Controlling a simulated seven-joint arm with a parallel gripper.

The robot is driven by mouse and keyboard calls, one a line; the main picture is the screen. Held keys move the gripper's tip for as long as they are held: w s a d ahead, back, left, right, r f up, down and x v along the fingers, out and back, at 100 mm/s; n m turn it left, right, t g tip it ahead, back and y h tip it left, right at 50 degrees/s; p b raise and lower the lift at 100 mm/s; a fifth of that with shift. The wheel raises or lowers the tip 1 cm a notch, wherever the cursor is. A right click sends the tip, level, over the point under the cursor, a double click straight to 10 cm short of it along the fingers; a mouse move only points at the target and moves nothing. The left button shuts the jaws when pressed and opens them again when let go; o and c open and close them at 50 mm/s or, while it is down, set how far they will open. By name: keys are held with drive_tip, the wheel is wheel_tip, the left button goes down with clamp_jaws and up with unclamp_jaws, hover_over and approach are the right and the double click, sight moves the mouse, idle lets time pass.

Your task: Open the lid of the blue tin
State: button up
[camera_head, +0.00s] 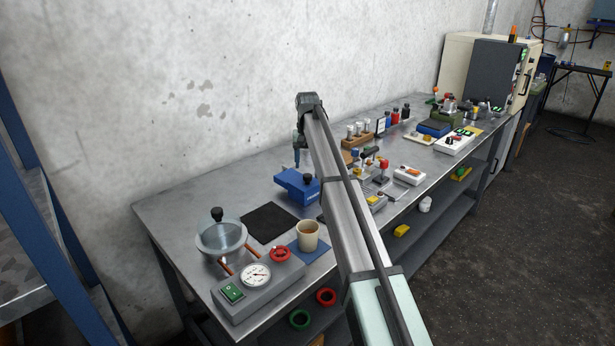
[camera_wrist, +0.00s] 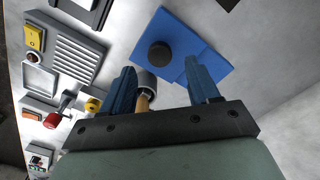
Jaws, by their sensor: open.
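The blue tin (camera_head: 292,187) sits on the metal bench near the back wall, beside the black mat. A round black knob (camera_head: 308,180) stands on it, and its lid looks closed. In the wrist view, its blue top (camera_wrist: 205,48) and black knob (camera_wrist: 159,54) show just beyond my fingertips. My gripper (camera_head: 297,160) points down above the tin, apart from it. In the wrist view, my gripper (camera_wrist: 161,66) is open, with the knob lined up roughly between its two blue fingers. The arm hides part of the tin's right side in the head view.
A black mat (camera_head: 268,222), a glass bowl (camera_head: 221,240), a cup (camera_head: 308,235) and a gauge box (camera_head: 258,285) stand in front of the tin. Small devices crowd the bench to the right. A grey cylinder with a tan part (camera_wrist: 146,85) shows between my fingers; I cannot tell what it is.

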sight(307, 175)
drive_tip(key=shift+f, duration=3)
clamp_jaws()
